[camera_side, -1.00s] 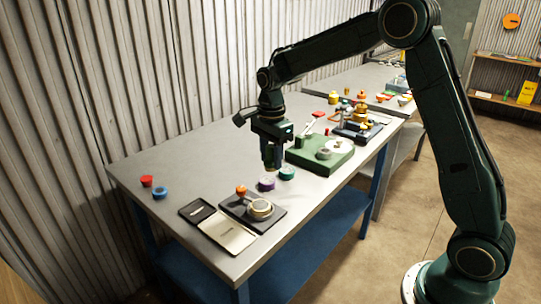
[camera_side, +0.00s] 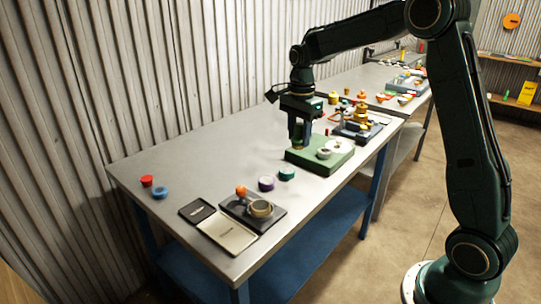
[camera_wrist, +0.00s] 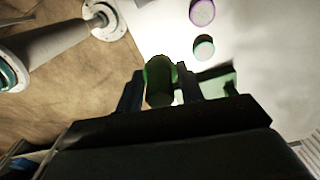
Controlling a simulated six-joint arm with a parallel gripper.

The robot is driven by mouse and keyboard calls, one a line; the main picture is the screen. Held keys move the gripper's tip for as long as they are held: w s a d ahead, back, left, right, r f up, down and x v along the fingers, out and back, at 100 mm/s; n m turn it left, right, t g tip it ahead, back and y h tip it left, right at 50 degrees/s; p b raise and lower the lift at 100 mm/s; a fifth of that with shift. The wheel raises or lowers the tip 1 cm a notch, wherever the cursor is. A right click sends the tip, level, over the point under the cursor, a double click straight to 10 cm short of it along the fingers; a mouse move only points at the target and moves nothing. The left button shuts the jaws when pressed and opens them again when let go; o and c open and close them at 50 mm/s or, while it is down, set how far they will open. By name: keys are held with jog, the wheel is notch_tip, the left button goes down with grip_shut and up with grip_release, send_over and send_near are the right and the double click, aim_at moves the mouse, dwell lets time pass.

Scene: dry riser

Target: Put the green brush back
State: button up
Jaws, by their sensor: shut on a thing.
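My gripper (camera_side: 299,140) points down over the left part of the green base (camera_side: 332,160) in the side view. It is shut on the green brush (camera_wrist: 160,80), which shows between the fingers in the wrist view. In the side view the brush is mostly hidden by the fingers, and I cannot tell whether its lower end touches the base. A round white-grey piece (camera_side: 324,153) and a pale disc stand on the base, right of my gripper.
A teal cap (camera_side: 287,174) and a purple cap (camera_side: 266,183) lie on the table before the base. A dark tray (camera_side: 239,213) with a brass ring is nearer. A brass device (camera_side: 361,120) stands behind right. Left mid-table is clear.

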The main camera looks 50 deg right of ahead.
notch_tip(320, 180, down, 17)
jog(key=shift+f, duration=0.2)
dwell(0.7)
jog(key=shift+f, duration=0.1)
jog(key=o, duration=1)
notch_tip(320, 180, up, 12)
dwell(0.4)
dwell(0.5)
